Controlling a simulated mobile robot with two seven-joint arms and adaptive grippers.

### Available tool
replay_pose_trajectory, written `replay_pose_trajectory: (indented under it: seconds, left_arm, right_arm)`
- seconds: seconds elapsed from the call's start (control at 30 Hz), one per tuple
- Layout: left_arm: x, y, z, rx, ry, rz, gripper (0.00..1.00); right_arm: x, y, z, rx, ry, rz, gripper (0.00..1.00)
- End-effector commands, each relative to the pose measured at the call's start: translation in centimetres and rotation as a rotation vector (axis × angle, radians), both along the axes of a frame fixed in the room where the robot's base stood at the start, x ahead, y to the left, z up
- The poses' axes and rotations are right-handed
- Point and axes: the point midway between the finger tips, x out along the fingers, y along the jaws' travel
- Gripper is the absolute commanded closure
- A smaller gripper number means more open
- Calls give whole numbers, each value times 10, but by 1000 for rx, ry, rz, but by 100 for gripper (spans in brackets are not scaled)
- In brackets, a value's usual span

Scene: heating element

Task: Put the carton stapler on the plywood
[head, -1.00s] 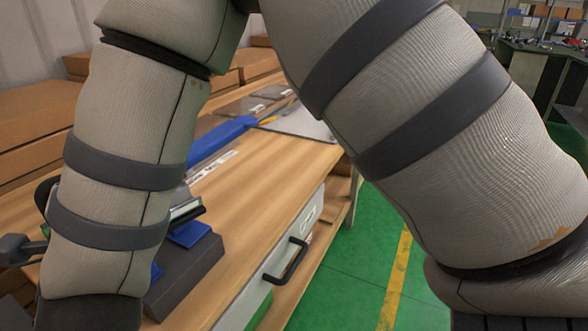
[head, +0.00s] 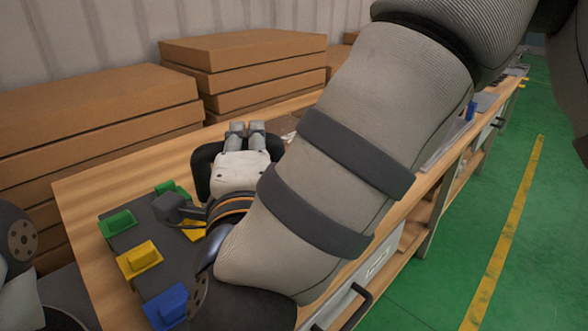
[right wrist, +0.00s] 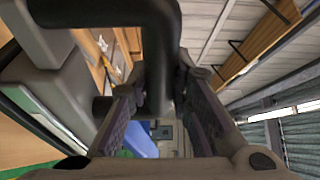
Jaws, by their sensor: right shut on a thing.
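My right gripper (head: 246,130) is over the wooden workbench in the head view, its fingers pointing toward the back. In the right wrist view its two fingers (right wrist: 160,120) stand on either side of a black bent bar (right wrist: 158,65). A grey body (right wrist: 40,85) lies left of the bar; together they look like the carton stapler, mostly cut off by the frame. The stapler cannot be made out in the head view. No plywood can be told with certainty. My left gripper is out of view.
A dark tray (head: 150,236) with yellow, green and blue blocks sits on the workbench (head: 80,193), beside my right wrist. Brown stacked boxes (head: 245,62) line the back wall. A drawer handle (head: 349,308) sticks out in front. Green floor (head: 450,250) is clear at right.

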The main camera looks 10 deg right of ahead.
Motion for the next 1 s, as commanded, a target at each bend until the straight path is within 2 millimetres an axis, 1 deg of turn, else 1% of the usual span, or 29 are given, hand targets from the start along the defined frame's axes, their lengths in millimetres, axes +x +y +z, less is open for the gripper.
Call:
replay_pose_trajectory:
  seconds: [0.17,0.37,0.4,0.5,0.6,0.77,0.83,0.9,1.0]
  left_arm:
    - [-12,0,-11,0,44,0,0]
    - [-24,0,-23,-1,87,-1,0]
    - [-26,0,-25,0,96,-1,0]
    - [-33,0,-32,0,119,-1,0]
    - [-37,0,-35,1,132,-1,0]
    - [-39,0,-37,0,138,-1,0]
    - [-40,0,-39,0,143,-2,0]
    - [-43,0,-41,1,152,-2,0]
    - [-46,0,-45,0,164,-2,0]
  right_arm:
    - [32,-12,-18,1,4,-7,100]
    - [78,-29,-41,0,2,-7,100]
    - [87,-33,-47,-1,4,-6,100]
    - [102,-37,-70,-2,4,-3,100]
    - [114,-41,-82,-2,1,-3,100]
    - [122,-44,-88,0,-6,-2,100]
    - [126,-46,-94,0,-5,-3,100]
    - [129,-47,-106,-3,0,-2,100]
    - [129,-46,-124,-2,0,-1,100]
